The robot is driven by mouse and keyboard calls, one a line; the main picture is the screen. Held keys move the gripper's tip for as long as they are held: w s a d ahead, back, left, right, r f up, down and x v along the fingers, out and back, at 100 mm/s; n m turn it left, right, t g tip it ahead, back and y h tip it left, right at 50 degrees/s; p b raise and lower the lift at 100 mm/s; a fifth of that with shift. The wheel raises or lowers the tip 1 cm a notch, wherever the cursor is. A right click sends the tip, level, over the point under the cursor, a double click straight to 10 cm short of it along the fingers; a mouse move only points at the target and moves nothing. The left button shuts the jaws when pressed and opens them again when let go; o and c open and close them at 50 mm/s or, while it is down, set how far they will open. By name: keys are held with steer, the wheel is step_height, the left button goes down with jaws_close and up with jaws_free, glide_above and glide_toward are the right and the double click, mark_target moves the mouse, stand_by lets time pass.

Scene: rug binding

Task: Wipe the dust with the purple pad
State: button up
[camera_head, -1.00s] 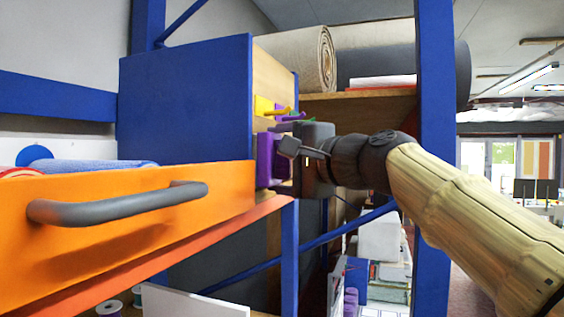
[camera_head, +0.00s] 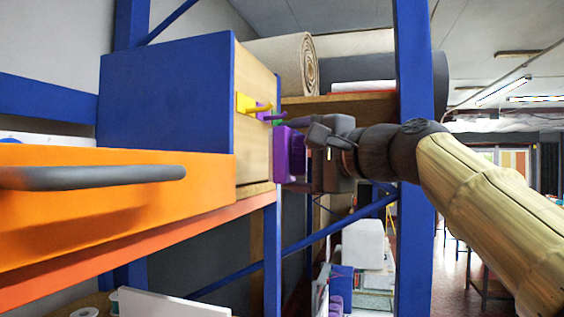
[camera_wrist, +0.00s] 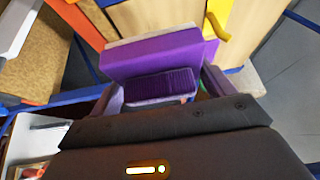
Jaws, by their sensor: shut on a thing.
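The purple pad (camera_head: 289,152) is in my gripper (camera_head: 303,160), beside the wooden side panel of the blue cabinet in the head view. In the wrist view the pad (camera_wrist: 150,54) is a broad purple block with a ribbed purple part held between the two fingers of my gripper (camera_wrist: 160,92). My gripper is shut on it. The pad is close to the wooden panel; I cannot tell whether it touches. I cannot make out any dust in either view.
The blue cabinet (camera_head: 165,95) has a wooden side (camera_head: 255,125) with a yellow hook (camera_head: 246,104) and other small hooks. An orange drawer (camera_head: 110,205) with a grey handle (camera_head: 90,176) stands out at left. A blue post (camera_head: 413,120) rises by my arm. Rolled rugs (camera_head: 290,62) lie on a shelf behind.

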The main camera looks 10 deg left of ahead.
stand_by(0.3)
steer(key=d+b, duration=0.1)
steer(key=d, duration=0.2)
steer(key=shift+s, duration=0.1)
steer(key=shift+a, duration=0.1)
stand_by(0.6)
steer(key=p, duration=0.2)
glide_toward(256, 156)
steer(key=shift+s+a, duration=0.1)
steer(key=shift+a, duration=0.75)
steer(key=shift+s+a, duration=0.15)
steer(key=shift+a, duration=0.65)
steer(key=shift+w+a+p, duration=0.1)
steer(key=shift+a+p, duration=0.55)
steer(key=shift+a, duration=0.4)
steer(key=shift+w+d+p, duration=0.1)
steer(key=shift+w+p, duration=0.2)
steer(key=shift+w, duration=0.75)
steer(key=shift+w+d+p, duration=0.15)
steer(key=shift+w+p, duration=0.1)
steer(key=shift+w, duration=0.75)
steer(key=shift+s+a, duration=0.1)
